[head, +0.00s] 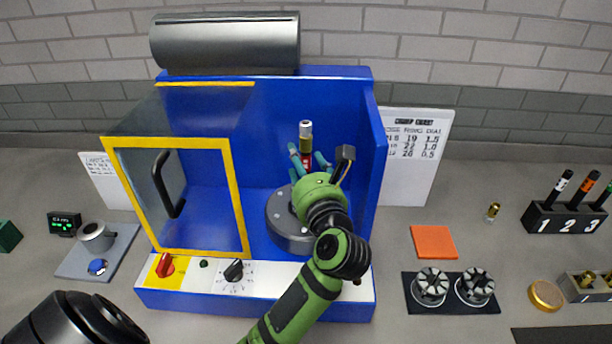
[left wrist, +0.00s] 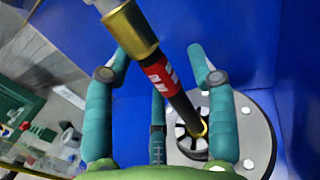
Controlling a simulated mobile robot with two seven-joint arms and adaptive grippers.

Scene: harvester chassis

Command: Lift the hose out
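The hose (head: 306,130) stands upright inside the blue machine, with a pale end, a brass fitting and a red band. In the left wrist view the hose (left wrist: 182,108) runs down to the slotted centre of a round grey head (left wrist: 258,135), where a gold ring shows at its lower end. My left gripper (head: 307,160) is inside the machine at the hose. In the left wrist view its teal fingers (left wrist: 160,62) stand apart on both sides of the hose, with gaps visible. My right gripper is not in view.
The yellow-framed door (head: 240,195) is at the left of the opening, and the blue side wall (head: 372,180) is close at the right. A dark angled lever (head: 344,155) is near my gripper. Dies (head: 430,287), an orange pad (head: 433,242) and a numbered rack (head: 565,218) lie right.

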